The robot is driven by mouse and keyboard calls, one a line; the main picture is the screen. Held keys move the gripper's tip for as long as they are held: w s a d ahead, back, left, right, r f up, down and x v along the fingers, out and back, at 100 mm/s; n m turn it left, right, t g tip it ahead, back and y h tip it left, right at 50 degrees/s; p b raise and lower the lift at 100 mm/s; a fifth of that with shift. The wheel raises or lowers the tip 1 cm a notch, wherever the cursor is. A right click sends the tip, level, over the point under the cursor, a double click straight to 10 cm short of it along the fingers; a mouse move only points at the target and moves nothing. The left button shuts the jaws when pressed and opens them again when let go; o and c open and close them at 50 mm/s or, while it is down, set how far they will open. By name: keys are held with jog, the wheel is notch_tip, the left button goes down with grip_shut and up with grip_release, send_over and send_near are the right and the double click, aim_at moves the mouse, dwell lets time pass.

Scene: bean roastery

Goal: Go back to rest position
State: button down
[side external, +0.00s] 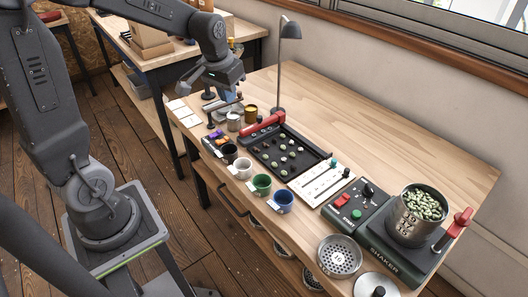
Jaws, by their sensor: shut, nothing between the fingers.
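My gripper (224,98) is over the far left end of the wooden workbench (400,148), pointing down. Its fingers are shut with nothing between them. It hangs near small cups and a metal stand, apart from the black bean tray (298,166). My arm reaches in from the upper left, bent at the elbow. The fingertips are small and partly dark against the things behind them.
A desk lamp (289,30) stands behind the tray. Several cups line the front edge, among them a green cup (261,184) and a blue cup (283,200). A shaker (395,240) bears a sieve of green beans (425,205). The bench's back right is clear.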

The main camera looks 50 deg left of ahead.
jog(key=s+d+r+m+t, duration=0.1)
jog(key=s+d+r, duration=0.2)
jog(key=s+d, duration=0.3)
jog(key=s+d+r+m+t, duration=0.2)
jog(key=s+d, duration=0.4)
jog(key=s, duration=0.3)
jog(key=shift+s+r+h, duration=0.3)
jog(key=shift+r+h, duration=0.1)
jog(key=shift+r, duration=0.4)
jog(key=shift+d, duration=0.1)
jog(key=w+a+f+m+g, duration=0.3)
jog(key=w+a+m, duration=0.7)
jog(key=w, duration=0.5)
jog(key=w+a+f+m+g, duration=0.1)
jog(key=w+a+f+m, duration=0.2)
jog(key=a+f, duration=0.4)
jog(key=w+a+f+m+g, duration=0.1)
jog(key=w+a+f+m, duration=0.3)
jog(key=a+f, duration=0.3)
jog(key=a+m, duration=0.1)
jog(key=a, duration=0.2)
jog(key=shift+a+f, duration=0.15)
jog(key=shift+a, duration=0.05)
